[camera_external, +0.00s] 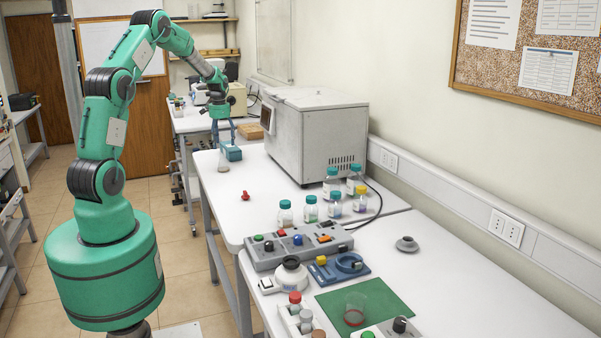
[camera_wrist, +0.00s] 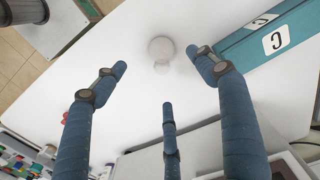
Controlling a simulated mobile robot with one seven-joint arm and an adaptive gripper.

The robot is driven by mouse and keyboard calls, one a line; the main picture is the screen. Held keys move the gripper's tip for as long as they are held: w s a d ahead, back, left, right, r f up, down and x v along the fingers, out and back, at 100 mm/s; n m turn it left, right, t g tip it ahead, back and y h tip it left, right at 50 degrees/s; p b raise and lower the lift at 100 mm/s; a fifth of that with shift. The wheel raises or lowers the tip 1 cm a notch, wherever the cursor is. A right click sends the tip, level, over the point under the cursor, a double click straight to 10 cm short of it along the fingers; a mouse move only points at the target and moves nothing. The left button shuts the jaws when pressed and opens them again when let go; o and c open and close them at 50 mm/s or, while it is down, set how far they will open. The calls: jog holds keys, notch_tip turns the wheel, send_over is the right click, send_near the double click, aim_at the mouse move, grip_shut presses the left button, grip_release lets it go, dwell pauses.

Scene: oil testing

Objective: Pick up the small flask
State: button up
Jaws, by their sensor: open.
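The small flask (camera_external: 223,165) stands on the white table near its left edge, small and pale in the external view. In the wrist view the flask (camera_wrist: 161,52) is seen from above, with a round base and a narrow neck, beyond and between the fingertips. My gripper (camera_external: 222,128) is above the flask. Its blue fingers (camera_wrist: 158,76) are spread open and empty, apart from the flask. The exact gap between fingers and flask cannot be told.
A teal box (camera_wrist: 270,35) lies close to the flask on the right; it also shows in the external view (camera_external: 232,153). A large grey machine (camera_external: 325,135) stands further right. A red object (camera_external: 245,195) lies nearer, with clear table around it.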

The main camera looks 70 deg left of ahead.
aim_at(223, 164)
jog(key=shift+f+b, duration=0.4)
jog(key=shift+f, duration=3.2)
jog(key=shift+f, duration=0.15)
jog(key=shift+a+f+b, duration=0.2)
jog(key=shift+f+b, duration=0.3)
jog(key=shift+f, duration=1.95)
jog(key=c, duration=1.3)
jog(key=shift+r, duration=0.15)
